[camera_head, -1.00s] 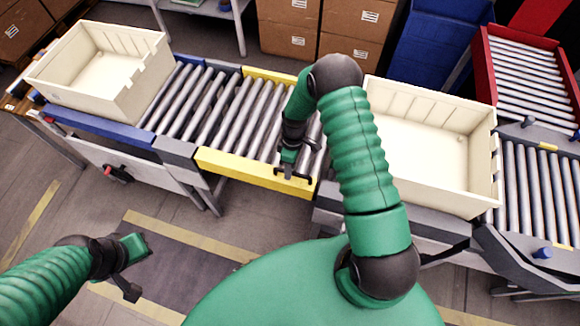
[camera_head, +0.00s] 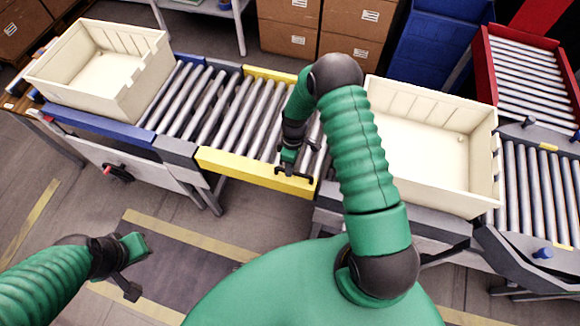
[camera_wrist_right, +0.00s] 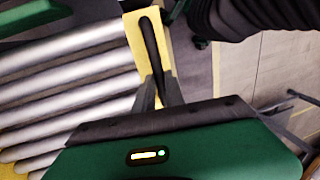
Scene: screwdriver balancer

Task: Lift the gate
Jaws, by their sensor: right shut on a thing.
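The gate is a roller section of the conveyor with yellow side rails (camera_head: 240,172). It lies level, in line with the rollers to its left. My right gripper (camera_head: 293,172) is at the right end of its front yellow rail. In the right wrist view, the fingers (camera_wrist_right: 160,88) are shut on the yellow rail (camera_wrist_right: 133,32) at a dark slot. The exact contact is partly hidden by the fingers. My left gripper (camera_head: 140,268) is open and empty, above the floor at the lower left.
A cream bin (camera_head: 100,75) stands on the left conveyor. Another cream bin (camera_head: 430,140) stands to the right of the gate, partly behind my right arm. A red-framed roller conveyor (camera_head: 530,75) is at the far right. The floor in front of the gate is clear.

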